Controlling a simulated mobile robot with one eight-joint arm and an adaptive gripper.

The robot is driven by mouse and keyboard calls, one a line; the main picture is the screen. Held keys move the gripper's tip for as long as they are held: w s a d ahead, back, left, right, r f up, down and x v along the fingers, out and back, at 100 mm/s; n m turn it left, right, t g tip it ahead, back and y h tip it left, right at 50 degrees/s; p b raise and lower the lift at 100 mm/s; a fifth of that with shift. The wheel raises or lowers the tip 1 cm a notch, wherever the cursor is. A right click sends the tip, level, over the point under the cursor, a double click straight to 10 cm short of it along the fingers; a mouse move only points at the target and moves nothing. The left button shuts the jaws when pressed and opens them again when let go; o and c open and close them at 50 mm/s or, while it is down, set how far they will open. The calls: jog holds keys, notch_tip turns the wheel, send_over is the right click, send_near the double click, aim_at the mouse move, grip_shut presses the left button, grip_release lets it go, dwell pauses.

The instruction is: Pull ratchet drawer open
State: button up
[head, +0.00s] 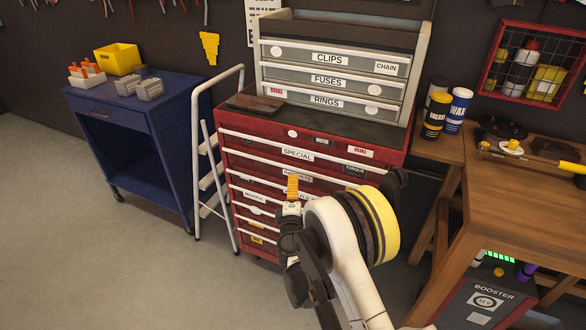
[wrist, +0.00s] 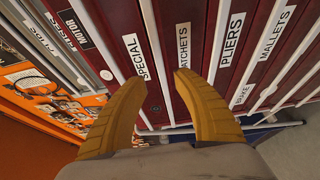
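The ratchet drawer is one of the red tool chest's drawers; its RATCHETS label (head: 305,178) is partly hidden behind my gripper in the head view. In the wrist view the label (wrist: 183,45) reads sideways, between SPECIAL and PLIERS. The drawer looks flush with its neighbours. My gripper (wrist: 159,82) is open and empty, its two yellow fingers apart in front of the drawer fronts. A white handle rail (wrist: 157,60) lies between the fingertips in the picture; I cannot tell whether they touch it. In the head view my gripper (head: 292,180) points at the chest's front.
A grey cabinet (head: 330,60) stands on the red chest (head: 230,158). A white folding step ladder (head: 196,150) leans close at the chest's left, beside a blue cart (head: 110,125). A wooden bench (head: 510,190) and booster box (head: 485,305) stand right. Floor at front left is clear.

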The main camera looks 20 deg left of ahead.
aim_at(294, 170)
jog(key=b+x, duration=0.2)
jog(key=x, duration=0.5)
jog(key=shift+w+f, duration=0.2)
jog(key=shift+w, duration=0.05)
jog(key=shift+w+a+r, duration=0.15)
jog(key=shift+w+a, duration=0.05)
jog(key=shift+w, duration=0.25)
jog(key=shift+c, duration=0.5)
grip_shut()
